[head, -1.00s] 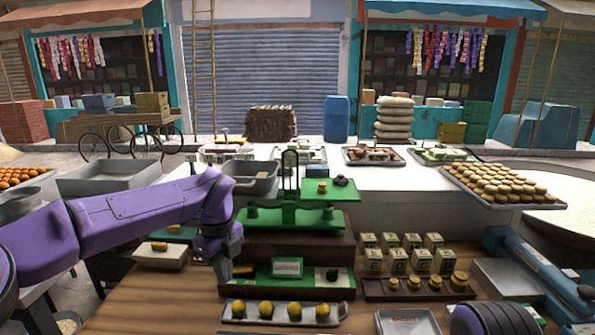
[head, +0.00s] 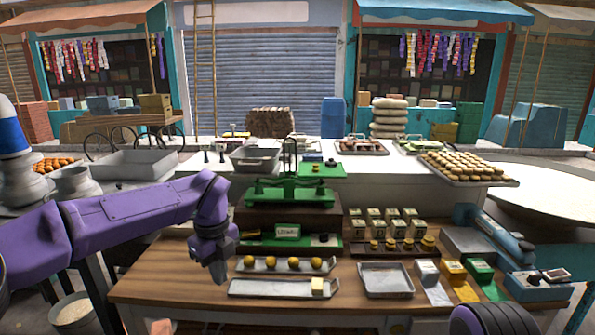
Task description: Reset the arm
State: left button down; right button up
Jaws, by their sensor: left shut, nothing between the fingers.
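My left gripper (head: 218,271) hangs from the purple left arm, pointing down at the left end of two metal trays. Its fingers are shut and empty. The back tray (head: 262,265) holds several yellow balls.
A wooden table (head: 160,280) carries everything near. An empty metal tray (head: 385,279), coloured packets (head: 455,273) and white blocks (head: 393,220) are to the right. A blue-handled device (head: 497,232) stands at the right. The table's left front is clear.

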pick_arm(q)
jog(key=w+a+f+m+t+y, duration=0.2)
jog(key=a+f+m+t+y, duration=0.3)
jog(key=f+m, duration=0.4)
jog(key=s+a+f+m+t, duration=0.1)
jog(key=s+f+m, duration=0.2)
jog(key=f+m, duration=0.3)
jog(key=s+f+m+t+b, duration=0.1)
jog(key=s+f+m, duration=0.2)
jog(key=f+m, duration=0.35)
jog(key=s+a+f+m+t, duration=0.1)
jog(key=s+f+m, duration=0.3)
jog(key=f+m, duration=0.25)
jog(key=s+a+f+m+g, duration=0.1)
jog(key=s+f+m, duration=0.3)
jog(key=s, duration=0.5)
jog(key=s+a+f+m+g+h+b, duration=0.1)
jog(key=s+a+f+m+g, duration=0.1)
jog(key=s, duration=0.8)
jog(key=s+a+f+m+g+b, duration=0.1)
jog(key=s+a+f+m+g, duration=0.1)
jog(key=s+f+m, duration=0.4)
jog(key=s+a, duration=0.1)
jog(key=s, duration=0.2)
jog(key=shift+s+h, duration=0.15)
jog(key=shift+h, duration=0.15)
pick_arm(e)
jog(key=f, duration=0.3)
jog(key=shift+w, duration=0.3)
